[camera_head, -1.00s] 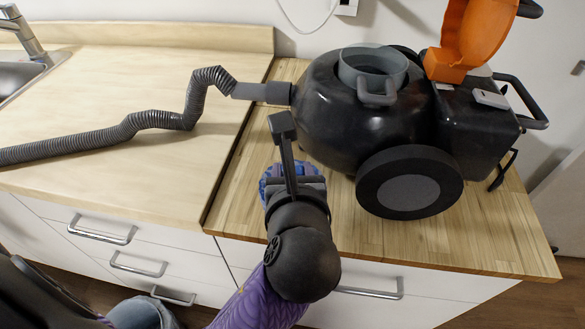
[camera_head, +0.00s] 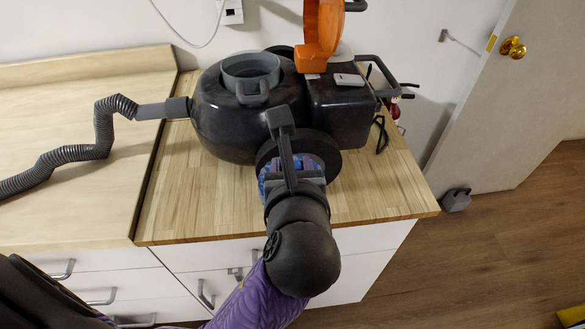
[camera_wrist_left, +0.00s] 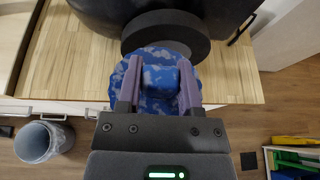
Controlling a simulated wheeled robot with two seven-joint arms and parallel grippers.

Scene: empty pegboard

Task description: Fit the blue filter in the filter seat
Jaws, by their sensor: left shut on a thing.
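The blue patterned filter (camera_wrist_left: 157,80) is between the two fingers of my left gripper (camera_wrist_left: 160,72), which is shut on it. In the head view, the filter (camera_head: 264,182) shows only partly behind my left gripper (camera_head: 292,168), in front of the vacuum's wheel. The black vacuum (camera_head: 222,122) stands on the wooden counter. On its top is a grey round opening (camera_head: 251,68) with a handle, which looks like the filter seat. The orange lid (camera_head: 322,35) stands raised to the right of this opening. The filter is lower and nearer than the opening. My right gripper is out of view.
A ribbed grey hose (camera_head: 105,125) runs left from the vacuum. The vacuum's dark wheel (camera_head: 325,150) is close behind the filter. Bare wooden counter (camera_head: 385,190) lies to the right. A bin (camera_wrist_left: 42,140) stands on the floor at the wrist view's left.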

